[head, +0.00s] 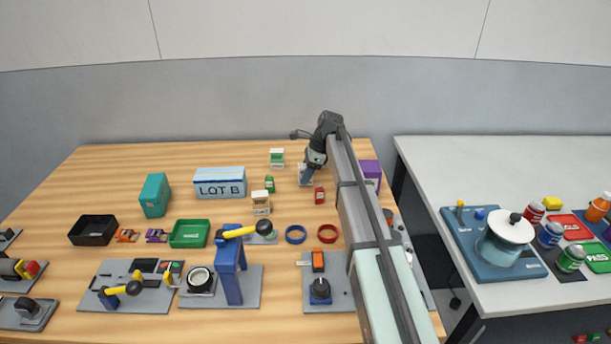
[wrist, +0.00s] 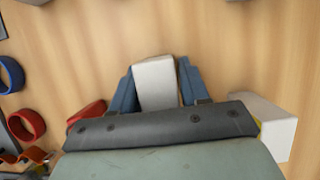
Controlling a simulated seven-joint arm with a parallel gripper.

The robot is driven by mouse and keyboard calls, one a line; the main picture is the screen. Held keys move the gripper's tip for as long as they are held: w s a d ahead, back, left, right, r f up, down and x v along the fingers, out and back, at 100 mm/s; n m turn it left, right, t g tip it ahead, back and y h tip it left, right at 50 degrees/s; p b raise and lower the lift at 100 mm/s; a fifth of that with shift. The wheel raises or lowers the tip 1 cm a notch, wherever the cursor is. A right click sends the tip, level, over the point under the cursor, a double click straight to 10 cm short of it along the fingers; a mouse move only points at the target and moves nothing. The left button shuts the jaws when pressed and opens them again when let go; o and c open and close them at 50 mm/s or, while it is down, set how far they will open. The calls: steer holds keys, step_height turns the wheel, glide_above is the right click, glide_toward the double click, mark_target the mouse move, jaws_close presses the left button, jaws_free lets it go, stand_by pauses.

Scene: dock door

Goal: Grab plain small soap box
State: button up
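A small plain pale box (wrist: 155,84) stands between the two blue fingers of my gripper (wrist: 156,92) in the wrist view. The fingers lie close along both its sides; I cannot tell whether they press on it. In the head view my gripper (head: 307,174) is low over the back of the table, and a pale box face (head: 302,178) shows beside its blue finger, partly hidden. A second whitish box (wrist: 272,124) lies to the right in the wrist view, partly covered by my gripper's body.
A red box (head: 319,196) stands just in front of my gripper, with a green box (head: 269,184) to its left. A blue ring (head: 295,234) and a red ring (head: 327,233) lie nearer. A purple box (head: 370,173) stands right, behind my arm.

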steer(key=c, duration=0.7)
steer(key=shift+r, duration=0.1)
